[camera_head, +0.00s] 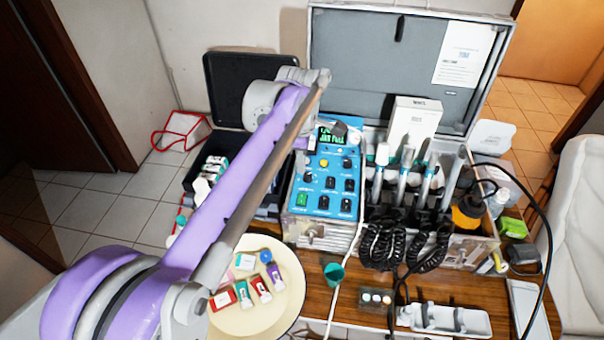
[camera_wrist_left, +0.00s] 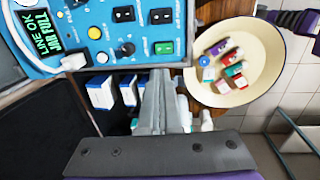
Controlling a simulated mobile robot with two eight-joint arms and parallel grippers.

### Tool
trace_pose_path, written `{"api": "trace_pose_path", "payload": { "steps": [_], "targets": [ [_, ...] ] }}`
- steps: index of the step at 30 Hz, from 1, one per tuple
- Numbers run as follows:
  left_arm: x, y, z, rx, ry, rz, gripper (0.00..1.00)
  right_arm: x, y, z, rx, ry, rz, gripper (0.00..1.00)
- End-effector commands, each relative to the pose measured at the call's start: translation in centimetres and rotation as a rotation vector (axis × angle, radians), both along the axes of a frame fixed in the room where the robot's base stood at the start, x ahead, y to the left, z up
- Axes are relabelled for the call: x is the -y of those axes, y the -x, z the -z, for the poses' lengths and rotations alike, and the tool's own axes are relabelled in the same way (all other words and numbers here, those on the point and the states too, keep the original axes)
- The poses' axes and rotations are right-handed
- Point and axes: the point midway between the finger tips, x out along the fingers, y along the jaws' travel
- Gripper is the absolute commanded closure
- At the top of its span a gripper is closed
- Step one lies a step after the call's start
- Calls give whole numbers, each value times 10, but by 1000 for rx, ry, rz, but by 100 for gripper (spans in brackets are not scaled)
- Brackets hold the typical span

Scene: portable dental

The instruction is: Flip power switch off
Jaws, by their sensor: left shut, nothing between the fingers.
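The blue control panel (camera_head: 312,184) stands in the middle of the head view, with a lit display (camera_head: 331,135), a yellow button, a black knob and several rocker switches. A green rocker switch (camera_head: 303,200) sits at its lower left; it also shows in the left wrist view (camera_wrist_left: 163,47). Its label is too small to read, and I cannot tell which way it is tipped. My left gripper (camera_wrist_left: 160,84) is shut and empty, its fingertips pointing at the panel edge near the green switch. I cannot tell whether they touch.
A round cream tray (camera_head: 237,322) with small tubes and bottles lies below the panel. Dental handpieces (camera_head: 425,180) and coiled black cords (camera_head: 385,245) stand right of it. An open black case (camera_head: 228,75) with boxes lies to the left. A green cup (camera_head: 334,272) stands in front.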

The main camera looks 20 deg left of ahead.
Motion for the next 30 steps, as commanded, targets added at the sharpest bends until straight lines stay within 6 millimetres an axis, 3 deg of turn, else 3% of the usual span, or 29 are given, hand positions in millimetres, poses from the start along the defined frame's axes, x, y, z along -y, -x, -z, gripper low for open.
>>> {"api": "trace_pose_path", "payload": {
  "steps": [4,16,20,30],
  "targets": [
    [5,8,-23,42,-9,1,100,0,-4,-11,7,0,0,50],
    [4,8,-16,44,-12,1,100,0,-3,-9,5,0,0,50],
    [3,5,1,44,-12,1,100,0,-2,-8,4,0,0,50],
    [0,-7,72,44,-12,1,100,0,-1,-3,1,0,0,50]
  ]
}}
